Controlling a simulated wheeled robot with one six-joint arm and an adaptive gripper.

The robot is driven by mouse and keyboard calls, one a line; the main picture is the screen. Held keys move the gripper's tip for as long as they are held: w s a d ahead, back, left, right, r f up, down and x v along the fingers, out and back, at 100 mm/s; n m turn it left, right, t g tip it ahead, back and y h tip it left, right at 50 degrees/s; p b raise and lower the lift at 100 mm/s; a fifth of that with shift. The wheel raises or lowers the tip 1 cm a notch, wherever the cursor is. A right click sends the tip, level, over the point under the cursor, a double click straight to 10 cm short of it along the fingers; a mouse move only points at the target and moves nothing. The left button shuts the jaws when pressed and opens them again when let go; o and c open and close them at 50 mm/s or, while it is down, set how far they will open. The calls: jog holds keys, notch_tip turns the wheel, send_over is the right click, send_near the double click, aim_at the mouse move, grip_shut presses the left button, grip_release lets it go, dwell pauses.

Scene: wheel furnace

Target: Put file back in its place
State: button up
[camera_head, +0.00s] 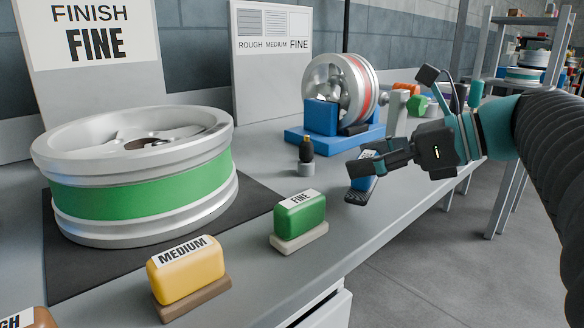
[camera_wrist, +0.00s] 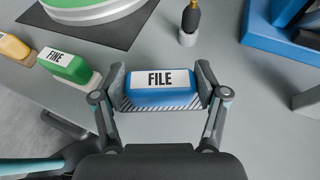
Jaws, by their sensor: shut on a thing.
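The file is a blue block with a white FILE label and a ridged dark underside. In the wrist view the file (camera_wrist: 160,92) sits between both fingers of my gripper (camera_wrist: 160,90), which is shut on it. In the head view my gripper (camera_head: 376,165) holds the file (camera_head: 364,183) near the front edge of the bench, right of the green FINE block. The file looks raised above the bench, though the exact gap is hard to tell. My fingers hide part of it in the head view.
A green FINE block (camera_head: 300,216) and a yellow MEDIUM block (camera_head: 187,270) stand on the bench. A wheel with a green band (camera_head: 140,185) lies on a dark mat. A small dark-topped tool (camera_head: 306,150) stands behind. A blue stand (camera_head: 335,138) holds another wheel. Bare bench lies between.

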jog(key=shift+f, duration=0.7)
jog(key=o, duration=1.3)
jog(key=shift+f, duration=0.15)
jog(key=shift+c, duration=0.2)
jog(key=shift+r, duration=0.2)
jog(key=shift+s+d+r, duration=0.1)
jog(key=shift+s+d, duration=0.05)
jog(key=shift+d, duration=0.2)
jog(key=p+v, duration=0.2)
jog(key=v, duration=0.9)
